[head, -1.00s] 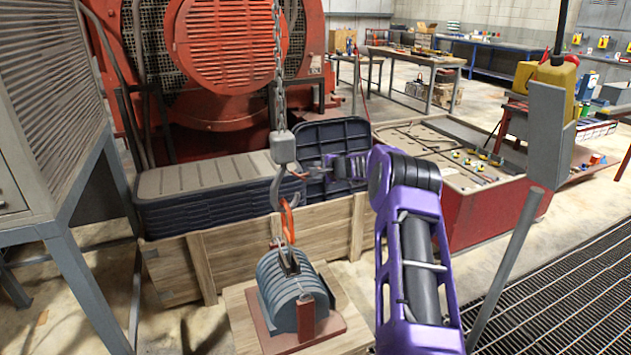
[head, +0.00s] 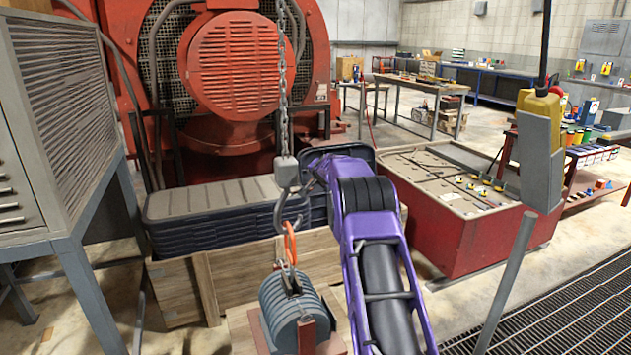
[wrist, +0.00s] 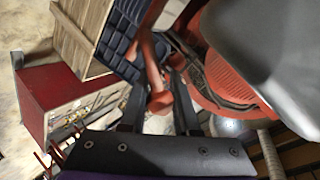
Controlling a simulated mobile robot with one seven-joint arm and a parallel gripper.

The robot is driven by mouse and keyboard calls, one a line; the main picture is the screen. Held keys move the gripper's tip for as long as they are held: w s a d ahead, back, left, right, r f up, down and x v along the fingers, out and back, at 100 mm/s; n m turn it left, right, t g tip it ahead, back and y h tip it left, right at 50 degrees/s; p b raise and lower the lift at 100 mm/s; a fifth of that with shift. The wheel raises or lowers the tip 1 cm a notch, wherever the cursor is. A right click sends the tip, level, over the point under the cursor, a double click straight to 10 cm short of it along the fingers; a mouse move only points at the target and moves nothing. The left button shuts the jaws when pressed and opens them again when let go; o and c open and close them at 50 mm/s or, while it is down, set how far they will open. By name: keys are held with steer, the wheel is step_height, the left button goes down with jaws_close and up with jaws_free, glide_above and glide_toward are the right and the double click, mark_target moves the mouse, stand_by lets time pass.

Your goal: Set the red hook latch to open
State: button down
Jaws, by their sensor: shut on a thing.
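A crane hook (head: 291,208) hangs from a grey block (head: 286,172) on a chain. In the wrist view, the red latch (wrist: 154,70) runs as a bar to a rounded end between my fingers. My gripper (wrist: 160,92) is shut on this latch. In the head view, my purple arm reaches to the right side of the hook and hides most of the gripper and latch. How far the latch is swung cannot be told. An orange sling (head: 290,242) hangs below the hook, above a ribbed grey load (head: 290,302).
A wooden crate (head: 240,262) with stacked dark lids (head: 215,205) stands behind the load. A red bin (head: 490,235) is at right. A grey cabinet (head: 55,110) is at left.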

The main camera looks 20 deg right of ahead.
steer(key=shift+a+r, duration=0.15)
steer(key=shift+r, duration=0.15)
stand_by(0.4)
steer(key=c, duration=0.9)
jaws_free()
steer(key=b+v, duration=0.1)
steer(key=v, duration=0.4)
steer(key=b+v, duration=0.1)
steer(key=v, duration=0.5)
steer(key=b+v, duration=0.1)
steer(key=v, duration=0.5)
steer(key=shift+s+a+r+b, duration=0.1)
steer(key=shift+s+a+b, duration=0.05)
steer(key=shift+a+b, duration=0.15)
